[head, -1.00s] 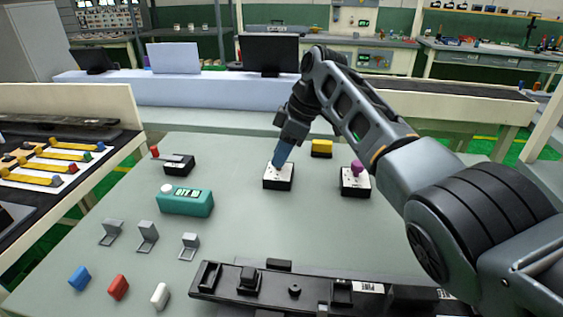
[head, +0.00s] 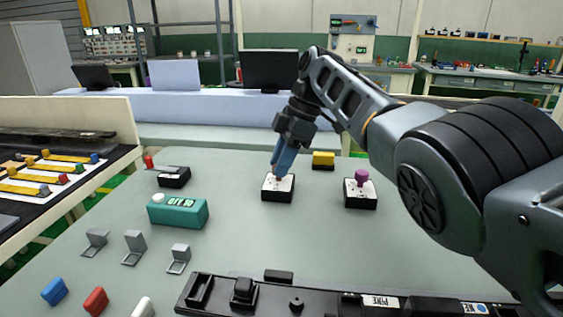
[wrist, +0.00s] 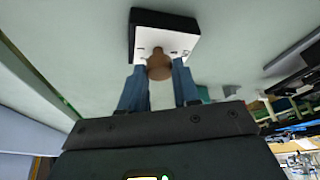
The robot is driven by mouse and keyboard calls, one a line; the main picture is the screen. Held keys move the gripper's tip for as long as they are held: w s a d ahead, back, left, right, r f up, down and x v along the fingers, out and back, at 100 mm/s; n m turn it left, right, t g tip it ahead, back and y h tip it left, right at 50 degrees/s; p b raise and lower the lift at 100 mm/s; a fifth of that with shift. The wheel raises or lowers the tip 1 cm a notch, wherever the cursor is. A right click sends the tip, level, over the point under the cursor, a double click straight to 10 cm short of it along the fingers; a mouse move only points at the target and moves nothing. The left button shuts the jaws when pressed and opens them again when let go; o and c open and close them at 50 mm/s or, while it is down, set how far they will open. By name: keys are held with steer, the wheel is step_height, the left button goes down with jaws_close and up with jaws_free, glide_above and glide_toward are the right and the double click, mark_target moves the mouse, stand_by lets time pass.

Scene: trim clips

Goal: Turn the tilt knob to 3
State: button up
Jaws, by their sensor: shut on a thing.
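A black box with a white marked face (head: 278,190) stands on the grey-green bench. The wrist view shows it close up (wrist: 172,42), with a brown round knob (wrist: 159,68) standing out from its face. My gripper (head: 281,172) reaches down to this box from above. In the wrist view its two blue fingers (wrist: 158,74) are shut on the brown knob, one on each side. A second box with a purple knob (head: 361,176) stands to the right, apart from my gripper. The face markings are too small to read, so I cannot tell the knob's setting.
A yellow block (head: 323,158) stands behind the two boxes. A teal device (head: 180,211) and a small black box (head: 174,178) are to the left. Grey clips (head: 134,247) and coloured blocks (head: 96,300) lie at front left. A long black panel (head: 335,304) lines the front.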

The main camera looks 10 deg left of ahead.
steer(key=o, duration=1.1)
steer(key=shift+c, duration=0.2)
steer(key=v, duration=0.7)
steer(key=shift+r, duration=0.35)
steer(key=shift+d, duration=0.1)
